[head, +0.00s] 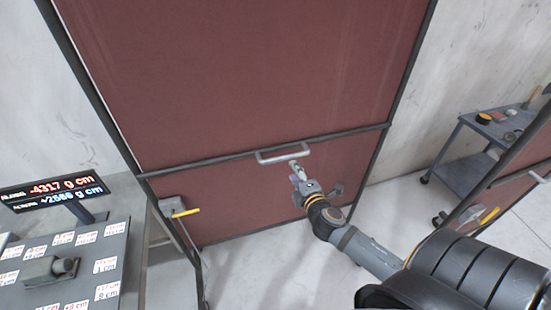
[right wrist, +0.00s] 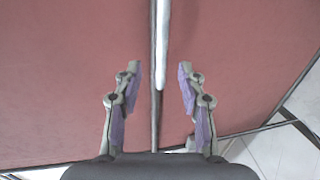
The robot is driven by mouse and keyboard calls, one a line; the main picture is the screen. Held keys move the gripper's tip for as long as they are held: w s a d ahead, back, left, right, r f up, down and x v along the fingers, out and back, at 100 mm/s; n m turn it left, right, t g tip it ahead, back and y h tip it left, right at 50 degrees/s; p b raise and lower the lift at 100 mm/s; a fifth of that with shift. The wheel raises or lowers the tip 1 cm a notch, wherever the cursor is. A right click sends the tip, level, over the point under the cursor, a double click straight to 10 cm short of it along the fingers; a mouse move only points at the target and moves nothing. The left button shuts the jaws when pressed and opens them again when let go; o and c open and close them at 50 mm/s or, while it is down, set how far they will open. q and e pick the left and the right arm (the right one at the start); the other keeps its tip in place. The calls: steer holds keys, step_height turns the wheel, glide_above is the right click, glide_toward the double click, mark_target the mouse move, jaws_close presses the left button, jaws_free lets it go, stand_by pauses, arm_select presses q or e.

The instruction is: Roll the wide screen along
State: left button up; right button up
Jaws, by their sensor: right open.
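The wide screen (head: 240,75) is a tall dark-red panel in a dark frame, standing in front of me. A pale handle (head: 283,153) is fixed at its middle crossbar. My right gripper (head: 298,172) is just below the handle's right end in the head view. In the right wrist view my right gripper (right wrist: 157,75) is open, its purple-padded fingers on either side of the crossbar and the pale handle (right wrist: 161,45). No finger is seen closed on the handle. My left gripper is not in view.
A grey cart (head: 470,165) is at the right, near another red panel (head: 515,185). A yellow-handled part (head: 185,212) sits on the screen's lower left.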

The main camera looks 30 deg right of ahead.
mark_target(286, 158)
steer(key=p+x, duration=0.2)
steer(key=x, duration=0.8)
steer(key=shift+f, duration=0.1)
steer(key=shift+w+d+f+p, duration=0.2)
steer(key=shift+w+p, duration=0.1)
jaws_close()
